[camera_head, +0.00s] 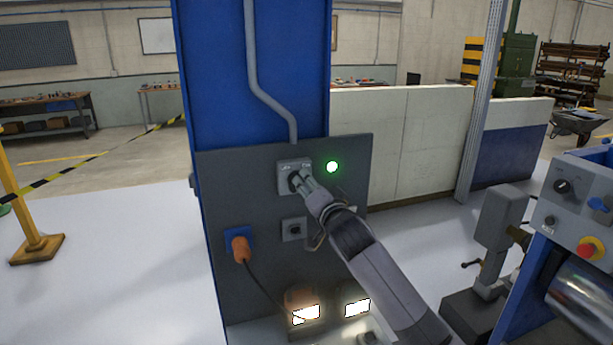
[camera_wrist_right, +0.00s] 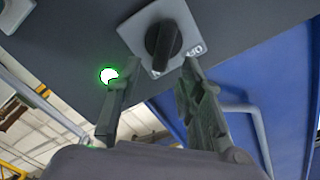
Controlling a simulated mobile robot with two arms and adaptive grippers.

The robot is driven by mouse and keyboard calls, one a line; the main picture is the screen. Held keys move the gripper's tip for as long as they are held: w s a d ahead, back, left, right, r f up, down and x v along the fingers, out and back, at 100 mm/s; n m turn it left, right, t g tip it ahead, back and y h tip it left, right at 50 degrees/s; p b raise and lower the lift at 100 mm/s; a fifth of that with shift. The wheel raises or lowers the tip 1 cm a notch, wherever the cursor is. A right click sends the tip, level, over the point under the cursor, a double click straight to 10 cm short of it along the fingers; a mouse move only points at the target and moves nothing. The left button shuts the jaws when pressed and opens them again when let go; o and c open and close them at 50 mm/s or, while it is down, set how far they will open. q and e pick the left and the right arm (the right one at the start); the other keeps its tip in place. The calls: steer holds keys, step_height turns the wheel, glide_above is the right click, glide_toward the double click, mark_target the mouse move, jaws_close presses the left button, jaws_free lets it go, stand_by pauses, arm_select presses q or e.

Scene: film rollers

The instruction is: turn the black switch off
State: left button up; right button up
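The black switch (camera_wrist_right: 163,46) is a rotary knob on a square light grey plate (camera_head: 284,188) on the dark panel. In the right wrist view the knob's bar runs roughly up and down, and lettering, partly hidden, shows beside it on the plate (camera_wrist_right: 185,25). My right gripper (camera_head: 298,181) is at the plate in the head view and hides most of the knob there. In the right wrist view its two fingers (camera_wrist_right: 161,72) are apart, one on each side of the knob's lower end, with gaps visible. I cannot tell how deep they reach around it. My left gripper is out of view.
A green lamp (camera_head: 332,167) glows right of the plate. Below are a smaller grey switch (camera_head: 294,229) and an orange plug (camera_head: 240,249) with a cable. A blue machine with a red button (camera_head: 590,247) stands at the right. A yellow barrier post (camera_head: 37,248) stands at the left.

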steer(key=shift+x, duration=1.45)
jaws_close()
